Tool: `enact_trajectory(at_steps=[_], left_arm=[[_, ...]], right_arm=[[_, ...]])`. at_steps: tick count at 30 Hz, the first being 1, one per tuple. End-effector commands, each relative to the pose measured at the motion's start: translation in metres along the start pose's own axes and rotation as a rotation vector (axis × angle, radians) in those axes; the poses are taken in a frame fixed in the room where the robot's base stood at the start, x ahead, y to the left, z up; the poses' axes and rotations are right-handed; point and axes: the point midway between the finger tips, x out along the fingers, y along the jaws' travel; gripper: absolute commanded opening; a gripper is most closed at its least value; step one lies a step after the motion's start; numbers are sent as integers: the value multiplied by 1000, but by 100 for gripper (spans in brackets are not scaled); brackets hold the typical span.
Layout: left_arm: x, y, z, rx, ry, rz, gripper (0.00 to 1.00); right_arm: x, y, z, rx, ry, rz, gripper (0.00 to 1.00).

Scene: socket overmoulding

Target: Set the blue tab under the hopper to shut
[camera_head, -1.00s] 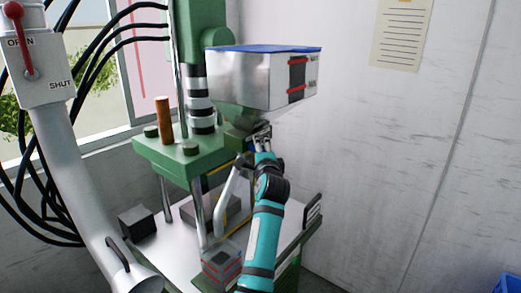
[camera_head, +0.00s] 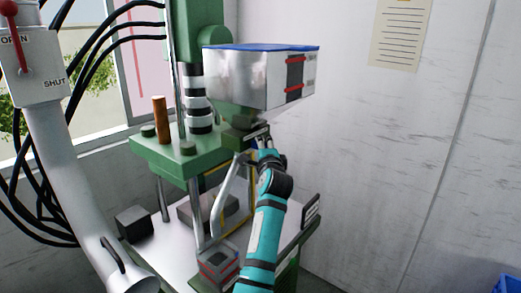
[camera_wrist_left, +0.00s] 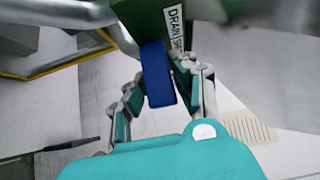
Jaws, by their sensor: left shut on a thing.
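The hopper (camera_head: 255,78) is a pale metal box with a blue rim, on the side of the green press. Under it, the blue tab (camera_wrist_left: 158,75) hangs beside a green block with a label (camera_wrist_left: 175,28) reading DRAIN and, partly cut off, SHUT. My left gripper (camera_head: 266,150) is just below the hopper's outlet. In the left wrist view its fingers stand on either side of the blue tab, and it is shut on the tab. In the head view the gripper largely hides the tab. My right gripper is not in view.
The green press (camera_head: 175,152) stands left of my arm, with a bent grey handle (camera_head: 228,192) close by. A small grey box with red bands (camera_head: 218,265) sits on the bench below. A white wall is at the right. A red lever box (camera_head: 30,70) is far left.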

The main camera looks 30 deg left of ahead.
Motion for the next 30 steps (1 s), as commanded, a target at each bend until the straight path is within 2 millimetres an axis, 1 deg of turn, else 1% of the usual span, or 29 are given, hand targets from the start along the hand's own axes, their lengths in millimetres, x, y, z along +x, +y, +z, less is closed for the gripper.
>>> enact_trajectory(at_steps=[3, 9, 10, 13, 15, 18, 20, 24, 26, 29, 30], left_arm=[[4, -4, -3, -3, -1, -8, 0], [4, -2, -3, -2, -1, -3, 0], [4, -2, -3, -2, -1, -3, 26], [4, -2, -3, -2, -1, -3, 40], [4, -2, -4, -2, 0, -4, 48], [4, -2, -4, -2, 0, -4, 48], [4, -2, -4, -2, 0, -5, 48], [1, -2, -4, -2, 0, -5, 48], [-3, -2, -4, -1, 1, -6, 48], [-18, -1, -4, -2, 1, -5, 48], [-26, -1, -4, -3, 2, -5, 48]], right_arm=[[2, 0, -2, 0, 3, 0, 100], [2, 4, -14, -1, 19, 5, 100], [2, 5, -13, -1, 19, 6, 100], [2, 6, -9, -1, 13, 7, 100], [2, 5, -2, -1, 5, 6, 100], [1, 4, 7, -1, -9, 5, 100], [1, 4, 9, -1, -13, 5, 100], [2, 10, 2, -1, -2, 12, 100], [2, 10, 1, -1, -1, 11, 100], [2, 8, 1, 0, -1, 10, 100], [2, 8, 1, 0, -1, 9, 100]])
